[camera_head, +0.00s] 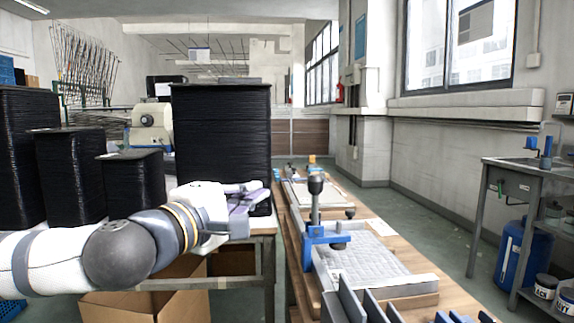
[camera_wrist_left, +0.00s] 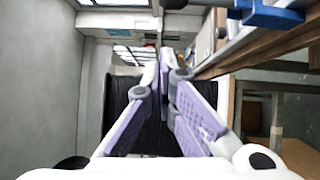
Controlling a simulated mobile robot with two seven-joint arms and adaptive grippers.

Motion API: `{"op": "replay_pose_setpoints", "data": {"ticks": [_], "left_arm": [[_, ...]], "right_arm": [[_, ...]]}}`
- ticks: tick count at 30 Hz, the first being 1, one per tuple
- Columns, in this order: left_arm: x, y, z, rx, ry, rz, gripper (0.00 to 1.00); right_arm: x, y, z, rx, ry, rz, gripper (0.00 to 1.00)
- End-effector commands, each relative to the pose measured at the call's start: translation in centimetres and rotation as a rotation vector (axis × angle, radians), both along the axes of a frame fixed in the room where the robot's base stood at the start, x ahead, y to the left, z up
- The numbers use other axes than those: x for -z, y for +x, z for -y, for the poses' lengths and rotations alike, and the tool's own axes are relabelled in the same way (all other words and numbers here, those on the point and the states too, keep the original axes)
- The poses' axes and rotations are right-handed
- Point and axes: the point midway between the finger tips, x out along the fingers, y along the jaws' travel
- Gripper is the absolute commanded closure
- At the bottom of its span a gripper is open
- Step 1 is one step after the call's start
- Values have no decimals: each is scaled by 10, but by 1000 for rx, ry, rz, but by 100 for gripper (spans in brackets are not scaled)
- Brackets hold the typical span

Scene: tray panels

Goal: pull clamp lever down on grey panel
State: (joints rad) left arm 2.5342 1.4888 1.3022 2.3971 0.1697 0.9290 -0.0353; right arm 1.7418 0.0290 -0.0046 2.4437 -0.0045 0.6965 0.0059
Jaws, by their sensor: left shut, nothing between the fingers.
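The grey panel (camera_head: 372,262) lies flat in a wooden tray on the bench at the centre right of the head view. A blue clamp (camera_head: 309,246) stands at its left edge. Its lever (camera_head: 315,204) points up and ends in a black knob. Part of the blue clamp also shows at the top of the left wrist view (camera_wrist_left: 272,14). My left gripper (camera_head: 262,190) is shut and empty, to the left of the lever and apart from it. In the left wrist view its purple-padded fingers (camera_wrist_left: 164,62) come together. My right gripper is not in view.
Tall black stacks (camera_head: 222,135) stand behind and left of my left gripper. Grey upright dividers (camera_head: 362,305) stand at the bench's near end. A second tray (camera_head: 318,196) lies farther along the bench. A metal shelf (camera_head: 512,190) stands at the right, across open floor.

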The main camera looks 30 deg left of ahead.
Motion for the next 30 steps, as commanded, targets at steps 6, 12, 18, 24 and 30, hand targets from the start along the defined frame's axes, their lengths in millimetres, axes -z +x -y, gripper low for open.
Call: {"op": "replay_pose_setpoints", "data": {"ticks": [6,12,18,24,30], "left_arm": [[10,50,0,2,1,-15,100],[8,76,18,4,0,-15,100],[6,86,27,2,-1,-13,100],[5,86,27,1,-1,-13,100],[2,87,27,0,10,-19,100]], "right_arm": [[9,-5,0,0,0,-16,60],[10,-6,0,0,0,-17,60],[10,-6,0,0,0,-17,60],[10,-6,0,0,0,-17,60],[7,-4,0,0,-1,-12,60]]}}
